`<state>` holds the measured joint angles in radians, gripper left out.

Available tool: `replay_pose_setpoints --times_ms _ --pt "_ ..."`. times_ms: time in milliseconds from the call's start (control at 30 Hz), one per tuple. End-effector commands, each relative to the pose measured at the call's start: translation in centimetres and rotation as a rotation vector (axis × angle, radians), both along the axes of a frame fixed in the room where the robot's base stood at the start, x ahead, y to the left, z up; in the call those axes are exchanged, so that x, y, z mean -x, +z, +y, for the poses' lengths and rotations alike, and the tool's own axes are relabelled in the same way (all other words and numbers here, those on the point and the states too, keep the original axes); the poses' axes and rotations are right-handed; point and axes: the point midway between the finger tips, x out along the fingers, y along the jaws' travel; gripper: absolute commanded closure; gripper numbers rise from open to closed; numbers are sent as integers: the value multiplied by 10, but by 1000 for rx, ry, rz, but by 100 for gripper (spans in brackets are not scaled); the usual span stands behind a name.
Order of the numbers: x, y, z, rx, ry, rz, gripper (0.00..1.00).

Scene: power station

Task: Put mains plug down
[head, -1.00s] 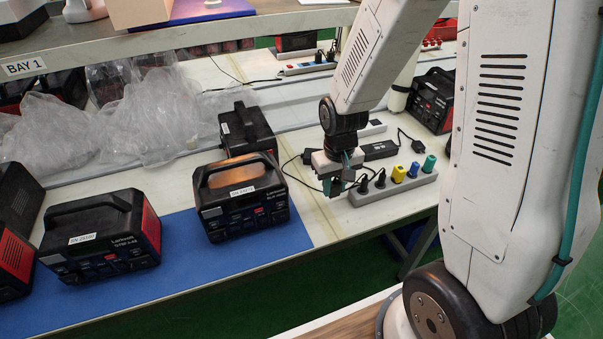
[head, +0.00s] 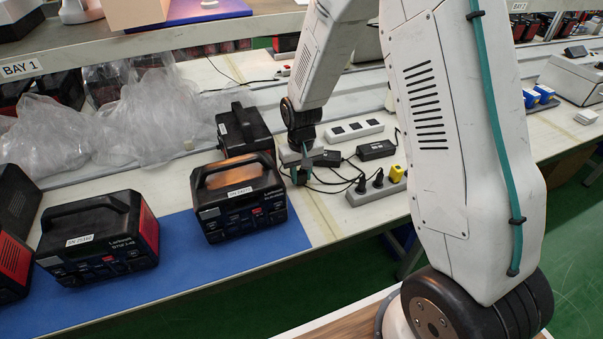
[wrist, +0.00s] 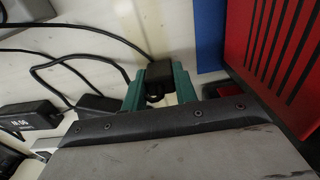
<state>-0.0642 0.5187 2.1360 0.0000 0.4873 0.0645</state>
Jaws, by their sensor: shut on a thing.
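My gripper (head: 300,174) is between the power strip and the front power station in the head view. In the wrist view my gripper (wrist: 158,90) has its teal fingers shut on a black mains plug (wrist: 157,72). A black cable runs from the plug's far side toward the left. The plug seems close above the white bench top (wrist: 85,55), but I cannot tell whether it touches. In the head view the plug is too small to make out at the fingertips.
A grey power strip (head: 368,192) with black plugs and a yellow one (head: 396,173) lies right of my gripper. A black adapter (head: 375,150) and a second strip (head: 354,130) lie behind. A power station (head: 238,210) stands left on the blue mat (head: 190,260).

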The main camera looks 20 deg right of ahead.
Motion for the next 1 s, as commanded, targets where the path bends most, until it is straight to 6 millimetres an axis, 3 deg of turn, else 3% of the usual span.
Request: replay_pose_setpoints --times_ms 400,433,500,833,1000 --pt "0 -8 0 0 0 0 99" --pt "0 -8 0 0 0 0 66" --pt "0 -7 0 0 0 0 50" --pt "0 -4 0 0 0 -1 50" --pt "-1 19 0 0 0 -5 50"
